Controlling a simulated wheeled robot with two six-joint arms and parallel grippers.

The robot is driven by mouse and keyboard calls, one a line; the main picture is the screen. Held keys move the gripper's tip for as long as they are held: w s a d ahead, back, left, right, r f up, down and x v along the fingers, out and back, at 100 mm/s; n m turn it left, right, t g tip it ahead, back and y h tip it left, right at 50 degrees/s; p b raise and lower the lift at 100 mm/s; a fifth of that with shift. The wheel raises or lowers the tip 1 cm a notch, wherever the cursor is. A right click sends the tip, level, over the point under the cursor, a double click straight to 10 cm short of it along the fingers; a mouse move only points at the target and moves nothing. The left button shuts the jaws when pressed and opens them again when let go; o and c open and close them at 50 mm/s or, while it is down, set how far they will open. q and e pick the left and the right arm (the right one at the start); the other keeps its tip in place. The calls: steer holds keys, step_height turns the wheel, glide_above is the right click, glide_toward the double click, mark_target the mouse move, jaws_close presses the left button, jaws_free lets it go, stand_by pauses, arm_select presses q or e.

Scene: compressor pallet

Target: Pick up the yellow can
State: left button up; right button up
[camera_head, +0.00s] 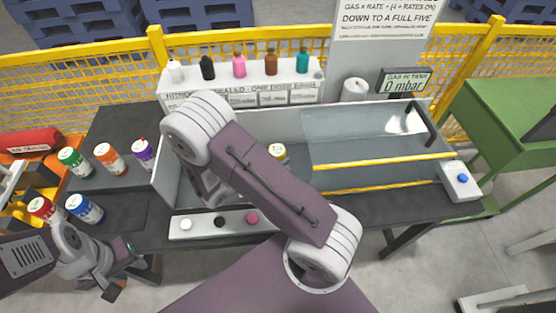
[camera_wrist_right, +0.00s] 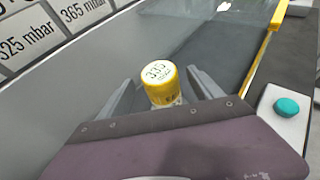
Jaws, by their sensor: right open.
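The yellow can (camera_wrist_right: 163,84), with a white top marked 335, stands between the two fingers of my right gripper (camera_wrist_right: 160,92) in the right wrist view. The fingers are open, with a visible gap on each side of the can. In the head view the can (camera_head: 278,151) shows partly behind my right arm, inside the clear-fronted box (camera_head: 360,135). My right gripper is mostly hidden there by my own arm. My left gripper (camera_head: 121,270) is at the lower left, apart from the can, with its fingers spread and empty.
Several coloured cans, such as a purple can (camera_head: 143,154) and a blue can (camera_head: 84,209), stand left of the box. A shelf (camera_head: 240,82) with several small bottles is behind it. A button panel (camera_head: 220,226) lies in front. Glass covers the box's right part.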

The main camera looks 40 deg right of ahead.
mark_target(282, 149)
steer(key=shift+w+d+f, duration=0.15)
steer(key=shift+d+f, duration=0.05)
steer(key=shift+d, duration=0.3)
steer(key=shift+w+d+f, duration=0.15)
steer(key=shift+d, duration=0.05)
steer(key=x, duration=0.4)
steer(key=shift+d+f+p, duration=0.15)
steer(key=shift+d+p, duration=0.15)
steer(key=shift+d, duration=0.05)
steer(key=shift+a, duration=0.15)
steer(key=c, duration=0.5)
jaws_close()
